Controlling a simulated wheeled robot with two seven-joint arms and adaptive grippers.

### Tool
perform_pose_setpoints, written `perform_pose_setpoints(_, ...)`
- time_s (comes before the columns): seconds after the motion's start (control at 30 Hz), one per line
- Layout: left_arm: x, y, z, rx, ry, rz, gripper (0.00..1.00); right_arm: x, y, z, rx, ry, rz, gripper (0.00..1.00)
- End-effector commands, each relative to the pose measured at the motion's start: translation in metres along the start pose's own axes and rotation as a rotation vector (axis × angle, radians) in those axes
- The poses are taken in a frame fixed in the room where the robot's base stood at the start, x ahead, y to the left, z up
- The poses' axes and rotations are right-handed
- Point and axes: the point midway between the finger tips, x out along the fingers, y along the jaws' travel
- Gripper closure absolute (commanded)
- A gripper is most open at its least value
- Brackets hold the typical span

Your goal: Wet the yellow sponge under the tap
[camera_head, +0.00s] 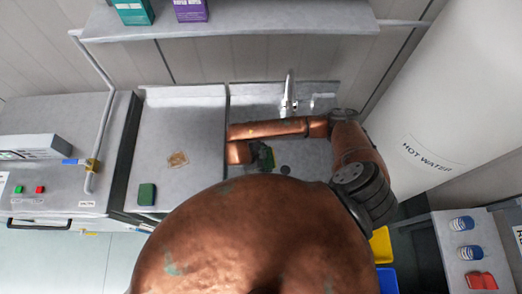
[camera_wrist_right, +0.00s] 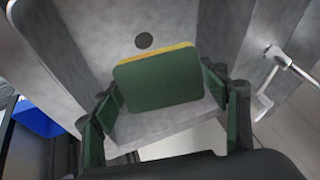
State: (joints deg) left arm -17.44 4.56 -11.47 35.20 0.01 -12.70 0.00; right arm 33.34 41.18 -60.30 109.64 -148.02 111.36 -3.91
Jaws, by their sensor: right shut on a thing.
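The yellow sponge (camera_wrist_right: 158,82) is between the dark green fingers of my right gripper (camera_wrist_right: 162,90) in the right wrist view. Its green face is towards the camera and a yellow strip shows along its far edge. In the head view the right gripper (camera_head: 266,158) is over the sink basin (camera_head: 245,97), in front of and a little left of the tap (camera_head: 289,96). The sponge is mostly hidden there by my arm. The tap also shows at the right of the wrist view (camera_wrist_right: 288,62). I see no water running. My left gripper is not in view.
A dark drain (camera_head: 285,170) is in the basin floor. A green block (camera_head: 147,194) and a tan item (camera_head: 177,159) lie on the left drainboard. A shelf (camera_head: 230,22) with boxes hangs above. A white hot water tank (camera_head: 445,105) stands right.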

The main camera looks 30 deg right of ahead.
Motion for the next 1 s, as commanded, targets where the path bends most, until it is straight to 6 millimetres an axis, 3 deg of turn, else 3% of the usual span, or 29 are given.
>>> perform_pose_setpoints(1.0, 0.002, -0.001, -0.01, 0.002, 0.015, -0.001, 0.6, 0.056, -0.034, -0.058, 0.007, 0.005, 0.002, 0.52)
